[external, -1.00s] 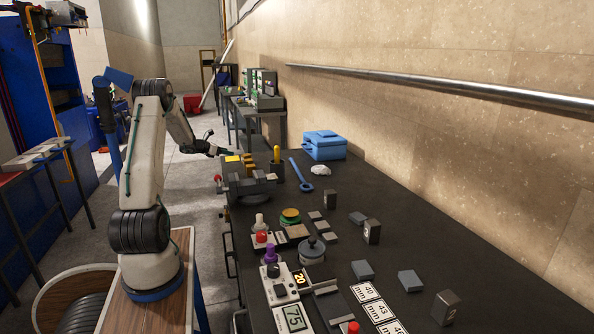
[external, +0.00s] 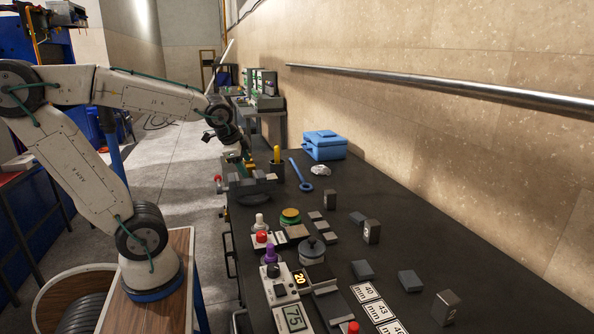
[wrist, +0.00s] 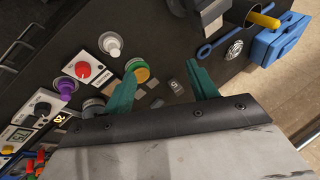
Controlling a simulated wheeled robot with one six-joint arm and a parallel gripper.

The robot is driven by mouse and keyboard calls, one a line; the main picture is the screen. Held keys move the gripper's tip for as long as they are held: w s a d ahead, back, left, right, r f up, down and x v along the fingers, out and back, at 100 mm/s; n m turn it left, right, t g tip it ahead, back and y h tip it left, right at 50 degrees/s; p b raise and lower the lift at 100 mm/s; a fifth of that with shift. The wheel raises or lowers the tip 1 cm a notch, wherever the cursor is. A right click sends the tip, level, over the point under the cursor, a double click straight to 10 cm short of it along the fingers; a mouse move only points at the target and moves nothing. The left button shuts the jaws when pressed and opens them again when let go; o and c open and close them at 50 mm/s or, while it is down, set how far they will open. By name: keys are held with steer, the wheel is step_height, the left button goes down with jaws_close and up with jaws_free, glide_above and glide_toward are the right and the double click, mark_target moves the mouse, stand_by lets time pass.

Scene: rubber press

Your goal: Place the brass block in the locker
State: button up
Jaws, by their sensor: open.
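A small brass-coloured piece (external: 250,168), perhaps the brass block, shows at the grey vise (external: 252,186) on the bench's far left side. My gripper (external: 246,157) is just above and beside it and partly hides it, so I cannot tell whether they touch. In the wrist view my gripper (wrist: 163,68) has its two teal fingers spread, with nothing held between them. The brass piece cannot be made out in the wrist view. I cannot identify the locker in either view.
The dark bench (external: 400,235) carries grey blocks, knobs, a blue spanner (external: 299,174) and a blue toolbox (external: 323,146). A yellow-handled tool stands in a dark cup (external: 277,171) right of the vise. A wall with a metal rail (external: 440,85) borders the bench's right side.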

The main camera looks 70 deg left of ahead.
steer(key=s+d+f+n+g+h, duration=0.1)
steer(key=s+d+f, duration=0.1)
steer(key=s+d, duration=0.4)
steer(key=s+d+f+n+g+h, duration=0.1)
steer(key=s+d+n+g+h, duration=0.1)
steer(key=s+d, duration=0.5)
steer(key=shift+f+n+h, duration=0.3)
steer(key=shift+f, duration=0.05)
steer(key=shift+o, duration=0.4)
steer(key=shift+w, duration=0.1)
stand_by(0.8)
